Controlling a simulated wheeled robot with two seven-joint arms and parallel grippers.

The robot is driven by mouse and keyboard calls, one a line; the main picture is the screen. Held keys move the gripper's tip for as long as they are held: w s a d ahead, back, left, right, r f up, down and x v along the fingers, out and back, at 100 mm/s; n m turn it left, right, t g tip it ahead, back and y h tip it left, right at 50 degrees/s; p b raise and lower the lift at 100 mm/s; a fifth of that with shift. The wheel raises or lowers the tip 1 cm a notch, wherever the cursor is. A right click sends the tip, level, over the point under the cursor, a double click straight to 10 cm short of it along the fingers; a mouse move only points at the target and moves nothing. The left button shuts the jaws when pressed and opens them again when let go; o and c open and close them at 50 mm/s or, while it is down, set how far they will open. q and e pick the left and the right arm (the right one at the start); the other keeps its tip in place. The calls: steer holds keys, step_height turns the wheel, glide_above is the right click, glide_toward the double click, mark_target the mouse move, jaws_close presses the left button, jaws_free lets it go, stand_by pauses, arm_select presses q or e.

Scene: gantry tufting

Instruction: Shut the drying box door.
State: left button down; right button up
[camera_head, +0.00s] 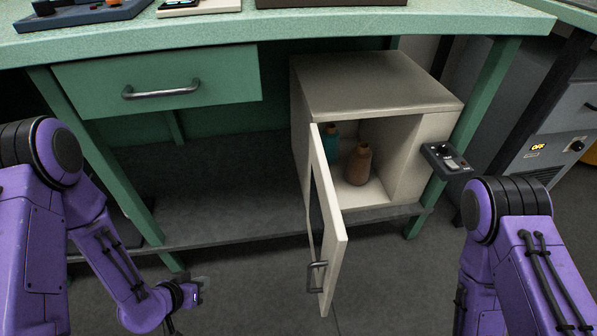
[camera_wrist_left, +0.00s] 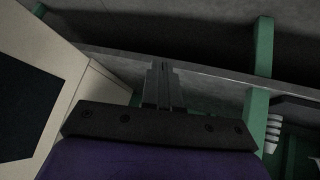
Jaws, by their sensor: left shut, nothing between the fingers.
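The drying box (camera_head: 375,85) is a cream cabinet on the shelf under the green bench. Its door (camera_head: 333,230) stands wide open, swung out towards me from the left side of the opening, with a grey bar handle (camera_head: 317,276) near its free edge. In the left wrist view a cream panel with a dark window, apparently the door (camera_wrist_left: 75,65), fills the left side. My left gripper (camera_head: 203,285) is low, left of the door and apart from the handle. Its fingers (camera_wrist_left: 163,75) are shut and empty. My right arm shows at the right, but its gripper is out of view.
An orange-brown bottle (camera_head: 358,165) and a teal bottle (camera_head: 332,144) stand inside the box. A small control panel (camera_head: 446,158) is on the right bench leg. A green drawer (camera_head: 160,85) is closed at the left. The grey lower shelf (camera_head: 220,190) is clear left of the box.

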mark_target(331, 228)
arm_select(q)
steer(key=w+d+r+m+t+h+p, duration=0.15)
steer(key=d+r+m+h+p, duration=0.3)
steer(key=r, duration=0.85)
steer(key=w+d+r+m+t+h+p, duration=0.1)
steer(key=w+d+r+m+h+p, duration=0.4)
steer(key=r, duration=0.7)
steer(key=s+d+r+m+g+h+b, duration=0.2)
steer(key=s+d+r+m+g+h, duration=0.1)
steer(key=s+d+m+g+h, duration=0.35)
steer(key=shift+n+y, duration=0.3)
steer(key=shift+y, duration=0.1)
steer(key=b+x, duration=0.1)
steer(key=x, duration=0.2)
steer(key=s+x, duration=0.1)
steer(key=x, duration=0.3)
steer(key=b+x, duration=0.1)
steer(key=x, duration=0.2)
steer(key=shift+s+d+r+b, duration=0.15)
steer(key=shift+d+b, duration=0.2)
steer(key=shift+d, duration=0.2)
steer(key=shift+d+r, duration=0.1)
steer(key=shift+d, duration=0.3)
arm_select(e)
step_height(331, 228, up, 9)
steer(key=a+m, duration=0.2)
steer(key=m, duration=0.2)
steer(key=shift+a+r+m+t+h, duration=0.15)
steer(key=shift+a+m+t+h, duration=0.15)
steer(key=shift+a+m, duration=0.1)
